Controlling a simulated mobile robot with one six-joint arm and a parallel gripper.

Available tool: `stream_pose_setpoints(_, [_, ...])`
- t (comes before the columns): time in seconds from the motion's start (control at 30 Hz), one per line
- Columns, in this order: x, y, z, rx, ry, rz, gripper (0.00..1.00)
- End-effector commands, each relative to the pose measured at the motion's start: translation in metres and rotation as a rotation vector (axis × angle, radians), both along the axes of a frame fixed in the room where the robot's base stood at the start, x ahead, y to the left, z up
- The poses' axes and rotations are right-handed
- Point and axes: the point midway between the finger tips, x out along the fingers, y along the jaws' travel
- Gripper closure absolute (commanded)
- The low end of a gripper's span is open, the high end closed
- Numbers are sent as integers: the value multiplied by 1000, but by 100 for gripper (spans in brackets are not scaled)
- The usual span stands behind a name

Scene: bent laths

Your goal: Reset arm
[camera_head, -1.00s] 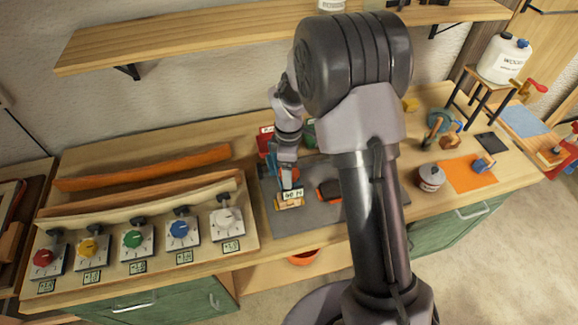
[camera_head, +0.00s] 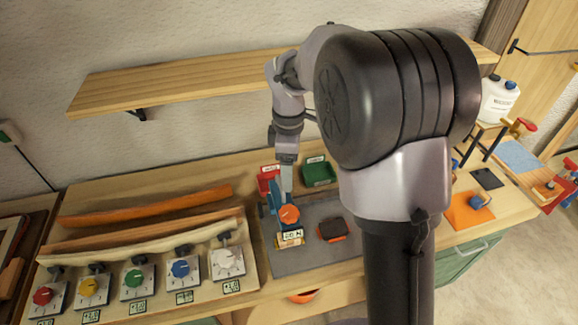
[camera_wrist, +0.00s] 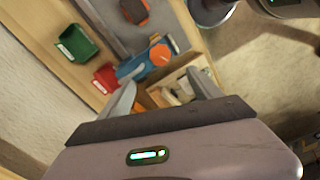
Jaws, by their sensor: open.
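My gripper (camera_wrist: 163,92) is open and empty in the wrist view, its two fingers spread apart above the bench. In the head view my gripper (camera_head: 287,182) hangs over the back of the grey mat (camera_head: 290,260), in front of the red bin. A blue tool with an orange round knob (camera_head: 289,214) stands on the mat just below it; it also shows between and beyond the fingers in the wrist view (camera_wrist: 159,54). My arm hides the bench to the right of the mat.
A red bin (camera_head: 268,178) and a green bin (camera_head: 319,173) stand behind the mat. A dark block with orange (camera_head: 333,229) lies on the mat. Bent laths (camera_head: 145,208) and a row of coloured dials (camera_head: 134,279) are at left. A wooden shelf (camera_head: 190,82) runs above.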

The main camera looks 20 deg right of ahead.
Motion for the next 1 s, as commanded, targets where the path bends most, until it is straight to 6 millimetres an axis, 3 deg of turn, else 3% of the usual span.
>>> stream_pose_setpoints(0.23, [0,0,-1,0,0,-2,26])
stream_pose_setpoints(0.33, [-12,2,0,12,-30,-84,26])
stream_pose_setpoints(0.43, [-54,10,-1,66,-118,-359,26])
stream_pose_setpoints(0.5, [-98,17,-9,138,-184,-621,26])
stream_pose_setpoints(0.6, [-160,26,-33,271,-249,-983,26])
stream_pose_setpoints(0.7, [-208,33,-64,401,-273,-1269,26])
stream_pose_setpoints(0.83, [-240,38,-89,515,-270,-1487,26])
stream_pose_setpoints(1.0, [-248,39,-90,548,-264,-1552,26])
